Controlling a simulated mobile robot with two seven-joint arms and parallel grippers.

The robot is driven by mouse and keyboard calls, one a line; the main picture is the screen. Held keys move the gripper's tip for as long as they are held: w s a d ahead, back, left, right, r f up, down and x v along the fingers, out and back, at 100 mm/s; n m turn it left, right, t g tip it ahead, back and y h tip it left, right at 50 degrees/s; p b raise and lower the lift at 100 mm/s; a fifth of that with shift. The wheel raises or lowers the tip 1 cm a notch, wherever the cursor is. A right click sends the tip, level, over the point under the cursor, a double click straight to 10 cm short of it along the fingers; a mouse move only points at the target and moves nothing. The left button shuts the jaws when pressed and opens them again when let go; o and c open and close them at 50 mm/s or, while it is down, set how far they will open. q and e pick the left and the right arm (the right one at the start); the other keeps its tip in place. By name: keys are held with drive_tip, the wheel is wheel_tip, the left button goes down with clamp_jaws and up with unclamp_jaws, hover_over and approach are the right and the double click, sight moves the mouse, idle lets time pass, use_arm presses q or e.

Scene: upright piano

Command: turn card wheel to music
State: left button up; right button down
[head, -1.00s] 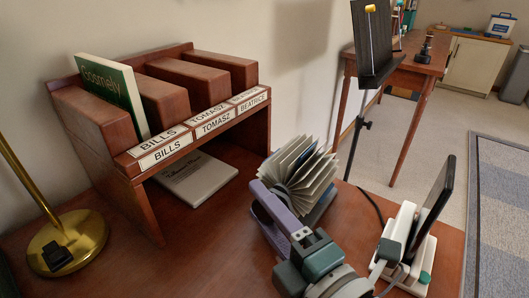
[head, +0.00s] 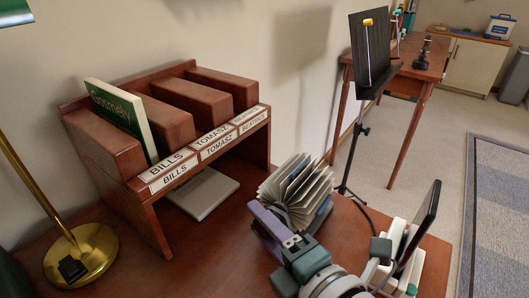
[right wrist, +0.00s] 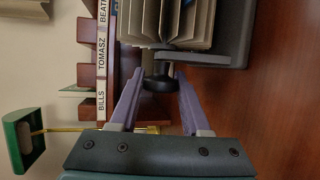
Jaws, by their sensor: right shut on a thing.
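The card wheel (head: 297,190) stands on the brown desk with its pale cards fanned out. It also shows at the top of the right wrist view (right wrist: 175,22), beside its grey stand (right wrist: 235,35). My right gripper (head: 259,216) is at the wheel's near side. In the right wrist view its purple fingers (right wrist: 160,90) are shut on a dark round knob (right wrist: 158,82) at the wheel's side. I cannot read any writing on the cards. My left gripper is not in view.
A wooden desk organiser (head: 155,215) with name labels and a green book (head: 118,115) stands left of the wheel. A brass lamp (head: 85,252) is at the far left. A white stand with a dark panel (head: 420,225) is at right. A music stand (head: 370,60) stands behind.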

drive_tip(key=g+h+p, duration=0.1)
drive_tip(key=p, duration=0.2)
drive_tip(key=shift+r+n+g, duration=0.3)
drive_tip(key=shift+r, duration=0.1)
drive_tip(key=shift+f+g+h+p, duration=0.15)
drive_tip(key=shift+g+h+p, duration=0.4)
drive_tip(key=shift+p, duration=0.5)
drive_tip(key=shift+f+n+h+p, duration=0.15)
drive_tip(key=shift+n+h+p, duration=0.15)
drive_tip(key=shift+h+p, duration=0.05)
drive_tip(key=shift+f, duration=0.1)
drive_tip(key=shift+c, duration=2)
unclamp_jaws()
